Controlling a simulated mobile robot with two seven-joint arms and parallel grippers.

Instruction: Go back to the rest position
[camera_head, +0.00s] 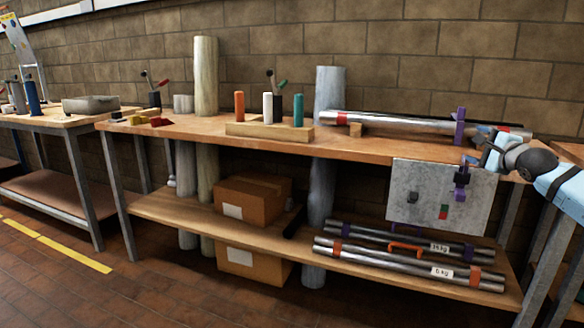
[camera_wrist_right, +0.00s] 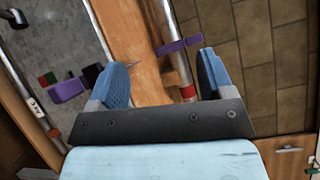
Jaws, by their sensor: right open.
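My right gripper (camera_head: 482,148) is at the right end of the workbench, near the end of a silver tube (camera_head: 405,122) lying on the top. In the right wrist view my right gripper (camera_wrist_right: 164,78) is open, its two blue fingers apart and nothing clamped between them. The tube (camera_wrist_right: 168,22) with its red band (camera_wrist_right: 188,92) appears in the gap; how far below is unclear. A purple clamp (camera_head: 459,126) is around the tube near that end and also shows in the right wrist view (camera_wrist_right: 180,46). My left gripper is not in view.
A grey panel (camera_head: 412,210) with a second purple clamp (camera_head: 462,182) hangs at the bench (camera_head: 215,133) front. Silver tubes (camera_head: 375,258) and cardboard boxes (camera_head: 238,212) are on and below the lower shelf. A wooden block (camera_head: 245,130) holds coloured cylinders. Floor in front is clear.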

